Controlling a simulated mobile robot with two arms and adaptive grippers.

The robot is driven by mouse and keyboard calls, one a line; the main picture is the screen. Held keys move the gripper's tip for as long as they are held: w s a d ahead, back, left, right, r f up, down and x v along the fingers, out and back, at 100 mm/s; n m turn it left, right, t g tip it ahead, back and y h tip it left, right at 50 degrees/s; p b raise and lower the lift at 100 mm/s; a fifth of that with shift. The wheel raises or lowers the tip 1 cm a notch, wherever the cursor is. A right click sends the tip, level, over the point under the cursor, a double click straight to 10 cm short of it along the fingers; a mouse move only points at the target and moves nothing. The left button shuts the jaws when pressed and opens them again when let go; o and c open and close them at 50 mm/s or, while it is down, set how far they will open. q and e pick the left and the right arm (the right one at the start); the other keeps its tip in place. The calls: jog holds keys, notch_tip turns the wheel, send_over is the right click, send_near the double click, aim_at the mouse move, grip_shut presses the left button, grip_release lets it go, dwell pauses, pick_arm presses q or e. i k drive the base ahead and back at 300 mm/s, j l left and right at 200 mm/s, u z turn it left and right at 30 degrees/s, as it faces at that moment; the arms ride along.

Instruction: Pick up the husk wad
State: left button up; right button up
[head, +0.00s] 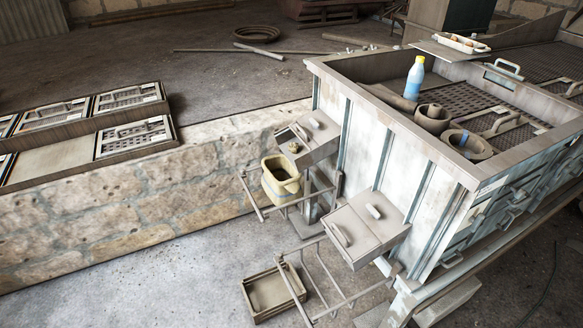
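A small tan lump (293,147), which looks like the husk wad, sits at the left end of the upper grey box (320,135) on the machine's side. It is too small to make out in detail. Neither of my grippers is in view.
A yellowish bucket (281,185) stands on a rail bracket just below the lump. A lower lidded box (365,225) juts out nearby. An open tray (270,292) is on the floor. A bottle (414,80) and bowls (432,119) stand on the machine top.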

aim_at(293, 147)
jog(key=k+z, duration=0.15)
jog(key=z, duration=0.25)
jog(key=k+z, duration=0.1)
jog(key=z, duration=0.25)
jog(key=k+l+z, duration=0.1)
jog(key=z, duration=0.3)
jog(key=k+l+z, duration=0.1)
jog(key=z, duration=0.3)
jog(key=j+z, duration=0.2)
jog(key=j, duration=0.35)
jog(key=j+z, duration=0.25)
jog(key=j, duration=0.3)
jog(key=j+z, duration=0.2)
jog(key=j, duration=0.35)
jog(key=k+j+z, duration=0.25)
jog(key=j, duration=0.25)
jog(key=i, duration=0.1)
